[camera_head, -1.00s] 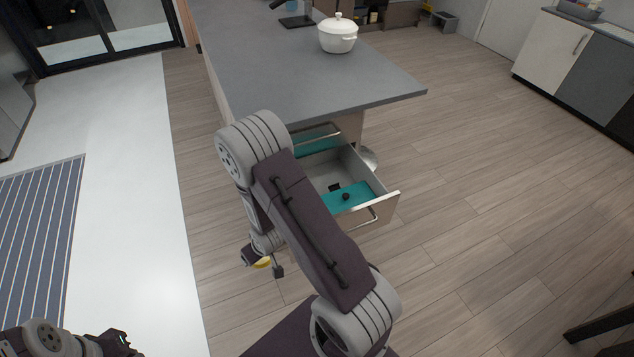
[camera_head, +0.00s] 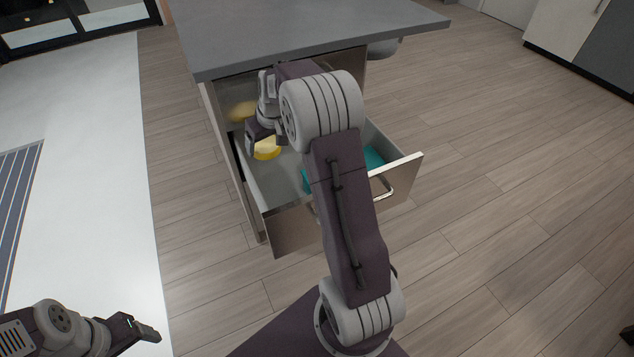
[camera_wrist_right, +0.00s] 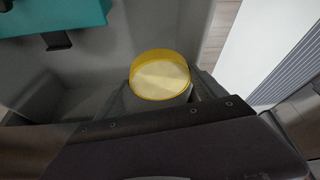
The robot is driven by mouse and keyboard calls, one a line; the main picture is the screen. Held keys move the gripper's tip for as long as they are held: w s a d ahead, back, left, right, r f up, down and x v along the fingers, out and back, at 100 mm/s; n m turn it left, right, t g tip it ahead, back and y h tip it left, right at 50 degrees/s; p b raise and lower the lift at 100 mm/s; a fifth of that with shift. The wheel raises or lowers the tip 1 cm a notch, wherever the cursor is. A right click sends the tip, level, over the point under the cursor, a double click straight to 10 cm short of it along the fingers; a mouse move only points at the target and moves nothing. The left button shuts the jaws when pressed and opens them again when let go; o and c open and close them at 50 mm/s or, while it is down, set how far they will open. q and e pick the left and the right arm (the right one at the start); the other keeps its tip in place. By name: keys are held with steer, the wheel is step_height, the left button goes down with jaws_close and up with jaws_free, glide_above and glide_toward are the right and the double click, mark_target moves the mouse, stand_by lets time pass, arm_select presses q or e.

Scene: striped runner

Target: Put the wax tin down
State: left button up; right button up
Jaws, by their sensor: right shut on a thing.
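The wax tin (camera_head: 267,154) is a round yellow tin with a pale top. My right gripper (camera_head: 264,140) is shut on it, inside the open drawer (camera_head: 290,232) below the grey counter, over the drawer's left part. In the right wrist view the tin (camera_wrist_right: 160,78) sits between the fingertips (camera_wrist_right: 163,92), with grey drawer surfaces around it. Whether the tin touches the drawer floor I cannot tell. My left gripper (camera_head: 142,330) is at the lower left, away from the drawer; its jaws are unclear.
A teal piece (camera_head: 373,158) lies in the drawer's right part, partly behind my right arm; it also shows in the right wrist view (camera_wrist_right: 60,22). The grey counter (camera_head: 300,30) overhangs the drawer's back.

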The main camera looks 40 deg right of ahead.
steer(key=shift+w+d, duration=0.15)
steer(key=shift+d, duration=0.25)
steer(key=shift+d+r, duration=0.1)
steer(key=shift+r, duration=0.05)
steer(key=b, duration=0.6)
glide_above(274, 185)
steer(key=s, duration=0.1)
step_height(274, 185, down, 11)
arm_select(q)
step_height(274, 185, down, 7)
steer(key=shift+w+d, duration=0.15)
steer(key=shift+d, duration=0.05)
arm_select(e)
steer(key=shift+s+f, duration=0.2)
steer(key=shift+f, duration=0.3)
step_height(274, 185, down, 6)
steer(key=b, duration=0.3)
steer(key=shift+r, duration=0.1)
steer(key=shift+f, duration=0.2)
steer(key=o, duration=1.4)
steer(key=shift+r, duration=0.1)
arm_select(q)
step_height(274, 185, down, 3)
steer(key=shift+f, duration=0.1)
